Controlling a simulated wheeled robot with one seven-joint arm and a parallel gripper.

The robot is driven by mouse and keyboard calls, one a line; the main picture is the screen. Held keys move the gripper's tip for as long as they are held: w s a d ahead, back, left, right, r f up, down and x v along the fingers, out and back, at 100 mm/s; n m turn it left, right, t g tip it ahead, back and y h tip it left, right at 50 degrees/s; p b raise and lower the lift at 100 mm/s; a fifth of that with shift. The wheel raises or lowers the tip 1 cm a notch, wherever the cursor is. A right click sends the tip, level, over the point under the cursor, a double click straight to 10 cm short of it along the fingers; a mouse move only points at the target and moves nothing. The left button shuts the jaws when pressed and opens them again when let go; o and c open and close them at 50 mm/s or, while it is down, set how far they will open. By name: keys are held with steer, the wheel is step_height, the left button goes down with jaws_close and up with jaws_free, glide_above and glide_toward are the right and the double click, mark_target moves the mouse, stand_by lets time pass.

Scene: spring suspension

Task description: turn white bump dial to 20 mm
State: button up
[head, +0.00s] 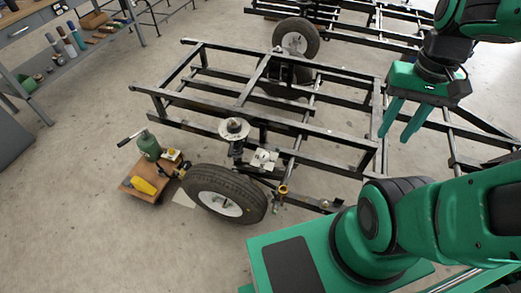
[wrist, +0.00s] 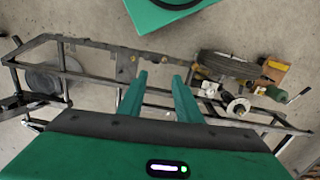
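A white round disc (head: 234,128) sits on top of an upright dark strut beside the near wheel. A small white block (head: 264,160) with a dark mark is mounted on the frame just right of it. I cannot tell which of these is the bump dial, and no scale or number is readable. In the wrist view the disc (wrist: 238,107) and the white block (wrist: 209,88) lie to the right of my fingers. My gripper (head: 395,137) is open and empty, raised at the right, well apart from both. Its two green fingers (wrist: 160,78) show spread in the wrist view.
The black steel trailer frame (head: 175,97) fills the middle. A tyre (head: 226,193) stands at its near side. A green jack (head: 149,145) and a yellow item (head: 143,186) are on a wooden board to the left. A workbench (head: 30,24) is at the back left.

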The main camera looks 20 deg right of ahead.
steer(key=shift+w+a, duration=0.1)
steer(key=shift+a, duration=0.05)
steer(key=o, duration=0.4)
steer(key=shift+o, duration=0.8)
steer(key=shift+s+r, duration=0.25)
steer(key=shift+s, duration=0.05)
steer(key=w+f+n, duration=0.4)
steer(key=w+n, duration=0.5)
steer(key=w, duration=0.6)
steer(key=n, duration=2.4)
glide_above(265, 155)
step_height(265, 155, down, 38)
step_height(265, 155, down, 10)
steer(key=shift+w+f, duration=0.1)
